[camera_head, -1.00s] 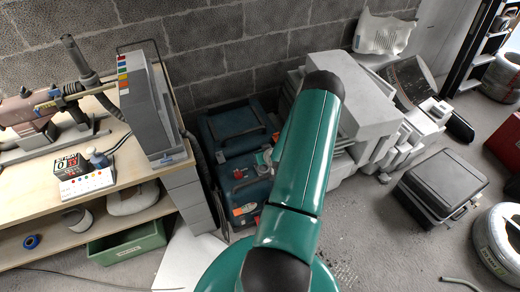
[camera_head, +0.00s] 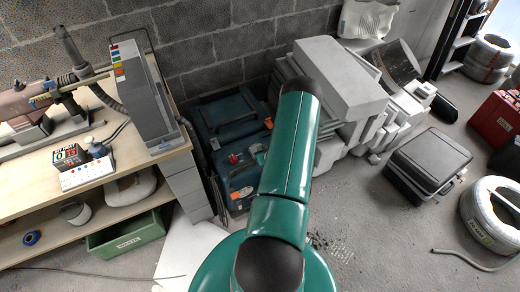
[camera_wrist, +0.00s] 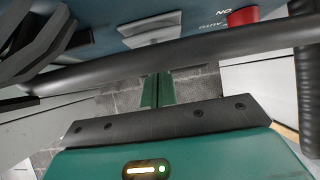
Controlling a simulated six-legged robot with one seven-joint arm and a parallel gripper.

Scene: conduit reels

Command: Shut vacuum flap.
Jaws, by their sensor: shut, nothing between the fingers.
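The blue vacuum (camera_head: 228,113) stands on the floor in the corner against the block wall, partly hidden behind my arm. In the wrist view its blue face (camera_wrist: 95,20) crosses the top, with a red knob (camera_wrist: 242,16) beside upside-down white lettering. A pale grey plate (camera_wrist: 150,28) sits on that face; I cannot tell whether it is the flap or how far any flap stands open. My gripper (camera_wrist: 157,80) is shut and empty, its green fingers pointing toward a dark hose or bar in front of the vacuum. The head view hides it behind my arm.
A workbench (camera_head: 40,213) with a grey upright box (camera_head: 143,100) stands left of the vacuum. Pale stacked blocks (camera_head: 345,85) crowd its right. A black case (camera_head: 428,163) and a white reel (camera_head: 490,215) lie farther right. Grey floor is open between the case and my body.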

